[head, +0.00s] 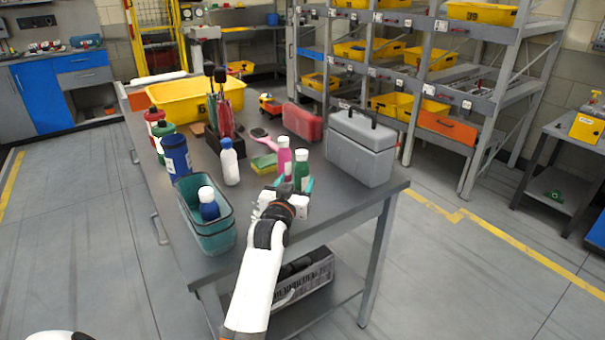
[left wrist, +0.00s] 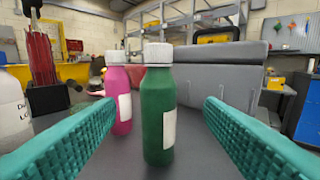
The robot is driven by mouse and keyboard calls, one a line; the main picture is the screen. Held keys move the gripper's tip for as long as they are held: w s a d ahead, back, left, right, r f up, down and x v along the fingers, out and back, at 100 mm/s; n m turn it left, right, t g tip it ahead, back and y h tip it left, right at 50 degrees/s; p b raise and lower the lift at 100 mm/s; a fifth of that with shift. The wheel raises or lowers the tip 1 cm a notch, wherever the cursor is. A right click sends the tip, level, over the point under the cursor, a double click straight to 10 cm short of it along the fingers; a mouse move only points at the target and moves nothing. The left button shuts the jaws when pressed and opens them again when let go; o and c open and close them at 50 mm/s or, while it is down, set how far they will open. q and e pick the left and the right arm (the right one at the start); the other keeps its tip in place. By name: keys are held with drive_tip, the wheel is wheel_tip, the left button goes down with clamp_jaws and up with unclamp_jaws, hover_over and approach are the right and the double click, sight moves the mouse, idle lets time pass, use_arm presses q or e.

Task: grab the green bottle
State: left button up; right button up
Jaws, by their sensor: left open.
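The green bottle (head: 302,172) has a white cap and a white label and stands upright on the table, beside a pink bottle (head: 284,158). In the left wrist view the green bottle (left wrist: 158,110) stands between my teal fingers, with clear space on both sides. The pink bottle (left wrist: 118,95) is just behind it on the left, near the left finger. My left gripper (head: 294,186) is open and empty at the green bottle, reaching over the table's near side. My right gripper does not show.
A grey case (head: 360,150) stands right of the bottles. A white bottle (head: 229,165), a teal bin (head: 208,235) holding a blue bottle, and a sponge (head: 264,164) are to the left. A red case (head: 302,121) and yellow bin (head: 190,100) are farther back.

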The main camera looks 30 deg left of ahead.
sight(300, 174)
use_arm(q)
drive_tip(key=shift+w+a+f, duration=0.1)
drive_tip(key=shift+w+a, duration=0.15)
drive_tip(key=shift+w, duration=0.35)
drive_tip(key=shift+w+a+f, duration=0.15)
drive_tip(key=shift+w, duration=0.2)
drive_tip(key=x, duration=0.4)
drive_tip(key=shift+w, duration=0.1)
drive_tip(key=shift+w+a, duration=0.2)
drive_tip(key=shift+w, duration=0.3)
drive_tip(key=shift+c, duration=1)
drive_tip(key=c, duration=0.9)
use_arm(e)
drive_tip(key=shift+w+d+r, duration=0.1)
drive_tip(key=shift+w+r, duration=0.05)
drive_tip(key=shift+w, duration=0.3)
